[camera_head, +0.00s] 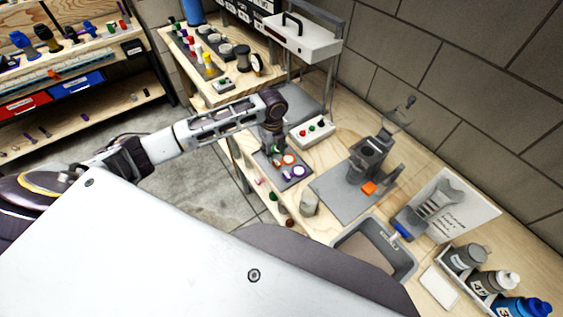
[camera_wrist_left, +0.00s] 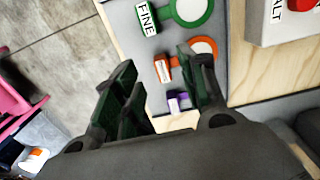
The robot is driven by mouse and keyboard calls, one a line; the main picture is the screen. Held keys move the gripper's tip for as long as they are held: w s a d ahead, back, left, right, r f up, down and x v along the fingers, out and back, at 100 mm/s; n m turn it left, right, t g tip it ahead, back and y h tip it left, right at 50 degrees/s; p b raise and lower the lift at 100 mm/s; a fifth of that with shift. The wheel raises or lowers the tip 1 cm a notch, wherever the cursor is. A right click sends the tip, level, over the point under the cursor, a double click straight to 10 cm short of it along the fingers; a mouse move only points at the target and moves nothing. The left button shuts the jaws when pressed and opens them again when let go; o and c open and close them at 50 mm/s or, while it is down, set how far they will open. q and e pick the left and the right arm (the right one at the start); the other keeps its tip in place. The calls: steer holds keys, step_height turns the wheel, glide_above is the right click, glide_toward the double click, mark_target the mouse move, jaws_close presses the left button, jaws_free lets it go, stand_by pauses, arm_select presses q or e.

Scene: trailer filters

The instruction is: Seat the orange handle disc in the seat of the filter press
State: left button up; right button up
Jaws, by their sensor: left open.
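The orange handle disc, with a pale centre and orange rim (camera_head: 289,159), lies on a grey tray (camera_head: 266,161) between a green disc (camera_head: 277,149) and a purple disc (camera_head: 294,172). In the left wrist view its orange handle block (camera_wrist_left: 162,69) shows between the fingers, and its ring (camera_wrist_left: 203,46) is partly covered by the right finger. My left gripper (camera_head: 272,146) is over the tray, open and empty; it also shows in the left wrist view (camera_wrist_left: 157,60). The grey filter press (camera_head: 374,147) stands right of the tray, with an orange piece (camera_head: 369,188) at its base. Its seat is not clear.
A box with coloured buttons (camera_head: 312,130) stands close behind the tray. A grey cup (camera_head: 309,203) and a grey bin (camera_head: 407,262) are nearer. Bottles (camera_head: 492,279) stand at the right. The press's grey base plate (camera_head: 338,196) has free room at its left.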

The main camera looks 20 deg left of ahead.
mark_target(275, 160)
arm_select(q)
steer(key=shift+f+p, duration=0.3)
steer(key=shift+f, duration=2.1)
steer(key=c, duration=0.9)
